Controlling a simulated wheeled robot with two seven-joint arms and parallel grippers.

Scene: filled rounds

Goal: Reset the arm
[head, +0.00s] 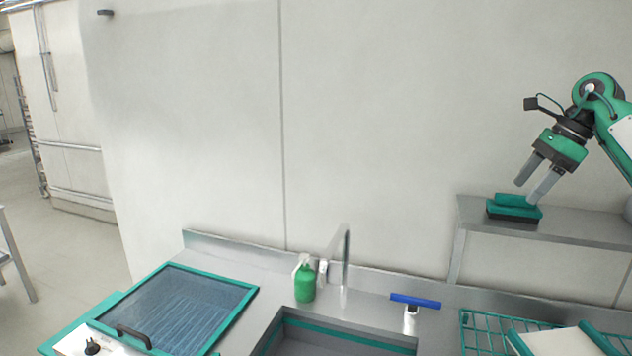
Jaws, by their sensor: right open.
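My right arm comes in from the right edge in the head view, green and white with a dark wrist. My right gripper (536,191) is open, its two grey fingers pointing down and to the left. Nothing shows between the fingers. It is over or in front of a green and black sponge-like block (515,207) on a raised metal shelf (590,228). I cannot tell whether a fingertip touches the block. My left gripper is not in view.
Below stand a sink (335,343) with a tall tap (345,262), a green pump bottle (305,282), a blue-handled tool (414,302) and a green rack (480,335). A glass-lidded unit (175,305) is at left.

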